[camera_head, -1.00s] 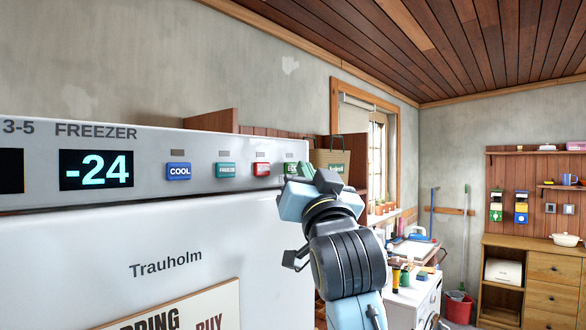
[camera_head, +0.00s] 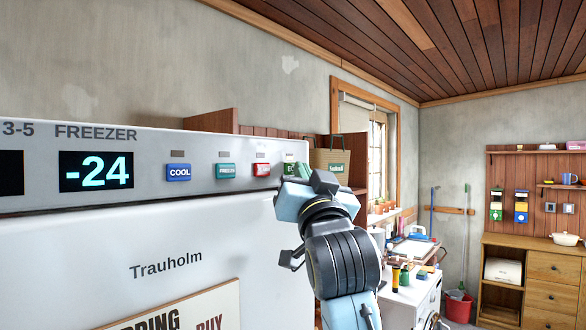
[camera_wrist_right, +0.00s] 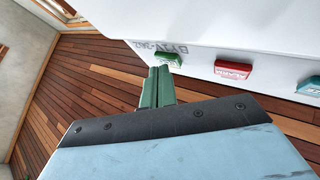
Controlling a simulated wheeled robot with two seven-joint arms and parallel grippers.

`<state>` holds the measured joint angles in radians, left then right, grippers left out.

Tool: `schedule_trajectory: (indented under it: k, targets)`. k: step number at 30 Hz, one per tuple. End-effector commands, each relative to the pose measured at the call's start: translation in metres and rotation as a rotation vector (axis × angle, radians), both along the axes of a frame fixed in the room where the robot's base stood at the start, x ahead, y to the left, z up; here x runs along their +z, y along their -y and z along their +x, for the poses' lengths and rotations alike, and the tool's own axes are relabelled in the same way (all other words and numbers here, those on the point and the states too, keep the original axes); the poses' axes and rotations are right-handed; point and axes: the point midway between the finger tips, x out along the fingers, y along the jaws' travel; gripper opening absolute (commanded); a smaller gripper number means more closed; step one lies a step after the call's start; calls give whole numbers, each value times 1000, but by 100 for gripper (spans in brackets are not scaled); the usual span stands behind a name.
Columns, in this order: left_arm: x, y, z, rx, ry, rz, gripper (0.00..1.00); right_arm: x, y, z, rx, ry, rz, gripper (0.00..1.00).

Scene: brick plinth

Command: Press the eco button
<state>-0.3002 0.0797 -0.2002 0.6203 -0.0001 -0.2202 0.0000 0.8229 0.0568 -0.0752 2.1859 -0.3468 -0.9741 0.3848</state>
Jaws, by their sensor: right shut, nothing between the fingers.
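The green eco button (camera_head: 289,168) is the rightmost of the buttons on the freezer's control panel (camera_head: 240,150); its right part is hidden behind my right gripper in the head view. In the right wrist view the green button (camera_wrist_right: 169,60) shows just beyond the fingertips. My right gripper (camera_head: 303,171) is shut and empty, with its green fingers (camera_wrist_right: 158,82) together and pointing at the panel by the eco button. I cannot tell whether the tips touch it. My left gripper is not in view.
A red button (camera_head: 262,169), a teal button (camera_head: 226,171) and a blue COOL button (camera_head: 178,173) line the panel to the left. The display (camera_head: 96,171) reads -24.

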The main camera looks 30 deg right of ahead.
Motion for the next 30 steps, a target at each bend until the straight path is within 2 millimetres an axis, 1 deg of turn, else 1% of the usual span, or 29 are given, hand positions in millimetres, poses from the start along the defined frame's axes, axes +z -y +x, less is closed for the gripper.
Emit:
schedule_trajectory:
  k: [5,14,30]
  targets:
    - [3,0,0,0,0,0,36,0,3,-6,0,-1,0,0]
    - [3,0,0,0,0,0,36,0,4,-9,0,0,0,0]
    - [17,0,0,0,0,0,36,1,23,-56,-1,0,0,0]
